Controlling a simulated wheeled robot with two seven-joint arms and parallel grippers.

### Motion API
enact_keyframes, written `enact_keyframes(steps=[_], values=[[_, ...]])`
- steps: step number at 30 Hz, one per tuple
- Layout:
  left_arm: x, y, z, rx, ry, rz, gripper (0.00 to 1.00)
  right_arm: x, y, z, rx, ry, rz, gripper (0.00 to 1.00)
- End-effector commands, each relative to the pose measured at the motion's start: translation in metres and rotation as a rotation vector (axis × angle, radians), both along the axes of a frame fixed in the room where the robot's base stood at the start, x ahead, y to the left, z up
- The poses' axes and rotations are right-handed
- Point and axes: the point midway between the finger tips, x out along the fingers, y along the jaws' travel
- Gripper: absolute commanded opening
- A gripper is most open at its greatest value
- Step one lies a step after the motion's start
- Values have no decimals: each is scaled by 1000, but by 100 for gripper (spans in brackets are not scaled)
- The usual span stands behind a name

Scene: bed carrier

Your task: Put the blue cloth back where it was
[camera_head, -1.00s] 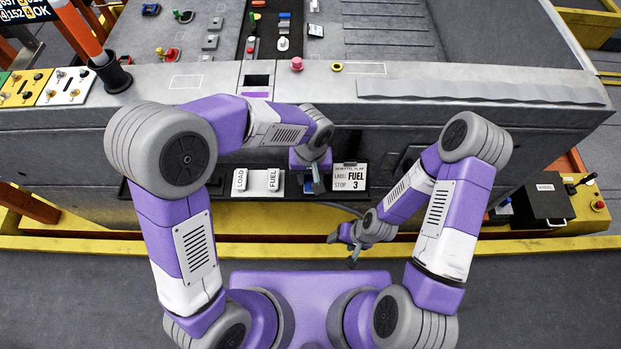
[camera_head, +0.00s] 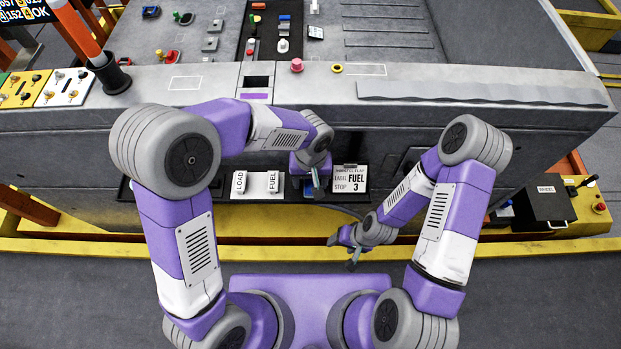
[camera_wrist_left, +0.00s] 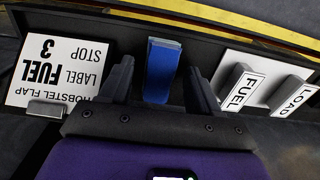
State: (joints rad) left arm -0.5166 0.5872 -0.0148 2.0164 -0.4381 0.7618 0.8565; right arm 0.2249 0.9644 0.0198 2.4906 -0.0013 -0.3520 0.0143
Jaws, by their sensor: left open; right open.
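In the left wrist view the blue cloth (camera_wrist_left: 161,72) shows as a narrow, upright blue shape, standing in a dark tray (camera_wrist_left: 205,50). It lies beyond and between the two fingers of my left gripper (camera_wrist_left: 160,88), which are apart. I cannot tell from this view whether they touch it. In the head view a small blue patch (camera_head: 308,186) shows beside my left gripper (camera_head: 316,182), at the front of the grey machine. My right gripper (camera_head: 346,250) is open and empty, lower and to the right, in front of the machine.
A white FUEL 3 card (camera_head: 350,178) stands right of the blue cloth in the head view. A white panel with LOAD and FUEL switches (camera_head: 257,185) is on the left. The machine's grey front (camera_head: 420,125) rises behind. A yellow rail (camera_head: 250,252) runs below.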

Motion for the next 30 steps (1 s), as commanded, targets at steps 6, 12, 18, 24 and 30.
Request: enact_keyframes(steps=[6, 12, 18, 24, 30], values=[[1, -1, 38, -4, -4, 0, 63, 0, 0, 15, 0, 0, 0, 63], [1, -1, 82, -3, -4, 0, 63, 0, 0, 29, 0, 0, 0, 63], [1, 0, 113, -2, -3, 1, 63, 0, 0, 37, 0, 0, 0, 63], [0, 0, 122, -1, 0, 0, 63, 0, 0, 39, 0, 0, 0, 63], [0, 0, 122, 0, 0, 0, 63, 0, 0, 39, 0, 0, 0, 63]])
